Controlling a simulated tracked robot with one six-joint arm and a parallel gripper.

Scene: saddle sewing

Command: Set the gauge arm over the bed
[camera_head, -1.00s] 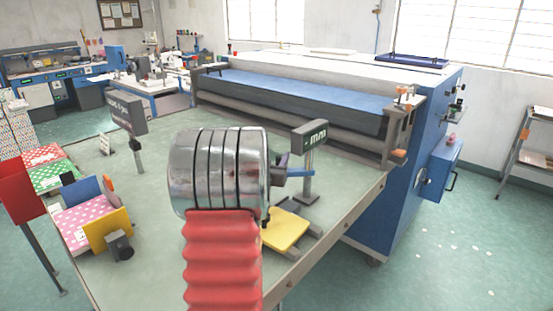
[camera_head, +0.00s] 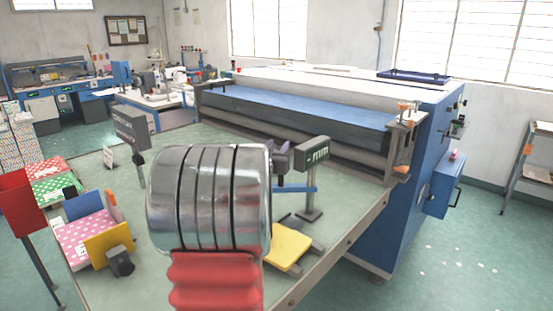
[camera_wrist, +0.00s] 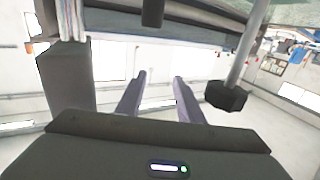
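The gauge stands at the table's right side: a grey post with a dark display head (camera_head: 312,153) marked "mm". Its blue arm (camera_head: 298,189) reaches left from the post, near the yellow pad (camera_head: 289,246), which lies lower and in front. I cannot tell whether the arm is over the pad. My gripper (camera_head: 283,163) is just left of the display head, above the blue arm, partly hidden by my metal wrist. In the wrist view its two purple fingers (camera_wrist: 157,76) are apart with nothing visible between them. A dark box (camera_wrist: 67,78), apparently the display head, is beside them.
A second post with a dark sign (camera_head: 132,126) stands at the table's left. Pink and green dotted stacks (camera_head: 85,235) and a red bin (camera_head: 20,202) are at the left. A large blue machine (camera_head: 300,105) closes off the back. Bare table lies between.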

